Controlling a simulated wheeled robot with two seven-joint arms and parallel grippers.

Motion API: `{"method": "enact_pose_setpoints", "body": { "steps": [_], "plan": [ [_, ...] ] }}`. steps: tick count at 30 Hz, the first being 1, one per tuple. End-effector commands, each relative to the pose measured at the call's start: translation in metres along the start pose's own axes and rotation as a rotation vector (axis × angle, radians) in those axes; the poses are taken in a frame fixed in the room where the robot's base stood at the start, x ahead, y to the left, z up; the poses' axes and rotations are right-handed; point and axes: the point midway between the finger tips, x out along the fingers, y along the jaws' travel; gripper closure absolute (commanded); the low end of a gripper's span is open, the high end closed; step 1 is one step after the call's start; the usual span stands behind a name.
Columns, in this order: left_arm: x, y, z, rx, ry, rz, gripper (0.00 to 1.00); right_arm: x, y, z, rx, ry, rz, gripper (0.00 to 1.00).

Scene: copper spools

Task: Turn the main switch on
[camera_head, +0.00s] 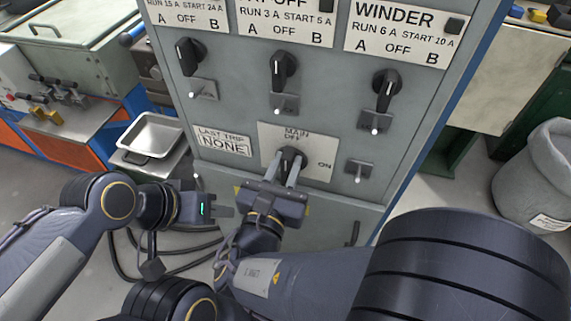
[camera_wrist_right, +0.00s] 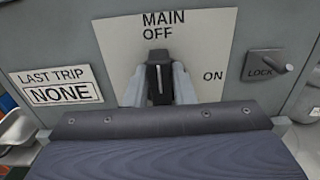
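The main switch is a black rotary knob (camera_head: 291,154) on a white plate marked MAIN, OFF and ON, low on the grey cabinet. In the right wrist view the knob (camera_wrist_right: 159,72) stands upright, its white line toward OFF; ON is printed to its right. My right gripper (camera_head: 283,171) is at the knob, with one finger on each side. In the right wrist view its fingers (camera_wrist_right: 159,90) lie close against the knob's sides. My left gripper (camera_head: 221,204) is off to the left, in front of the cabinet's lower part, holding nothing visible; its finger gap is unclear.
Several black knobs (camera_head: 283,70) and small toggle levers sit above on the cabinet. A LOCK lever (camera_wrist_right: 265,66) is right of the main plate. A metal tray (camera_head: 152,135) stands left of the cabinet, cables lie on the floor, and a grey bin (camera_head: 535,180) stands at the right.

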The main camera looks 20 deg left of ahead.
Motion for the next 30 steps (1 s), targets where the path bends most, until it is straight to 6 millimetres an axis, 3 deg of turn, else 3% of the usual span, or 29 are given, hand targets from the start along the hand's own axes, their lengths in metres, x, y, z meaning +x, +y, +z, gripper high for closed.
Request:
{"method": "enact_pose_setpoints", "body": {
  "steps": [1,5,17,30],
  "plan": [
    [0.000,0.000,0.000,0.000,0.000,0.000,0.64,0.000,0.000,0.000,0.000,0.000,0.000,0.84],
    [0.000,0.000,0.000,0.000,0.000,0.000,0.64,0.000,0.000,0.000,0.000,0.000,0.000,1.00],
    [0.010,-0.005,0.005,0.000,0.000,0.000,0.64,0.000,-0.002,-0.003,0.075,0.000,-0.001,1.00],
    [0.054,-0.025,0.027,0.000,0.000,0.000,0.64,0.000,-0.010,-0.009,0.438,0.001,-0.001,1.00]
  ]
}}
